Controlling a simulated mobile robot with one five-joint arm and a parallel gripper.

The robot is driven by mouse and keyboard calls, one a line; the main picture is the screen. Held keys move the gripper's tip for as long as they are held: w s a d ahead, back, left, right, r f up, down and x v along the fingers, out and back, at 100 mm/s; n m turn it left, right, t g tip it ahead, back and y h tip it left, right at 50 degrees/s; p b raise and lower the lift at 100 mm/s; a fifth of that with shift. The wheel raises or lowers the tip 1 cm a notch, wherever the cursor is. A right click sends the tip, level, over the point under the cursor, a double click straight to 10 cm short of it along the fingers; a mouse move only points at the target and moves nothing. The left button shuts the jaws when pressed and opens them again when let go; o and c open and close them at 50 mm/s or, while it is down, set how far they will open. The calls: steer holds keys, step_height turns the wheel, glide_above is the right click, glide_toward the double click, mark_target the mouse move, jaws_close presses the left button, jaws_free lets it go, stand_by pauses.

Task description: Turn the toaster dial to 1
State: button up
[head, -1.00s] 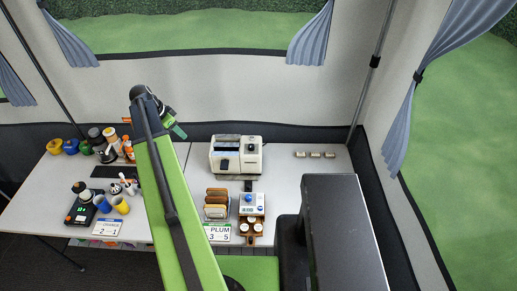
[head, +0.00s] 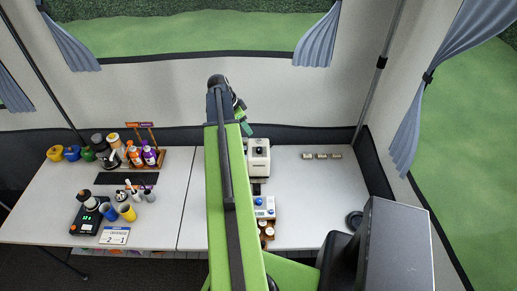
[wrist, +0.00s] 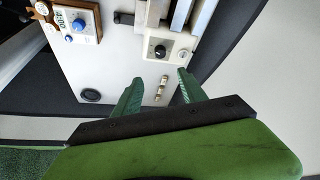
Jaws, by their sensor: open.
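The cream toaster (head: 259,164) stands on the white table, its left part hidden behind my green arm in the head view. In the wrist view the toaster (wrist: 182,44) shows slots at the top and a black round dial (wrist: 160,51) on a pale panel. I cannot read the dial's marks. My gripper (wrist: 159,79) is open and empty, its two green fingers apart, with the dial seen beyond and between them. In the head view my gripper (head: 246,129) is above and just left of the toaster's visible part, apart from it.
A dark round disc (head: 354,218) is at the front right. Bottles, cups and a scale (head: 86,219) fill the left table.

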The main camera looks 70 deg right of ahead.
mark_target(259, 149)
steer(key=b+x, duration=1.6)
steer(key=x, duration=0.1)
steer(key=shift+w+a+f, duration=0.1)
steer(key=shift+a+f, duration=0.05)
steer(key=shift+f, duration=0.2)
steer(key=shift+r, duration=0.15)
steer(key=shift+c, duration=0.3)
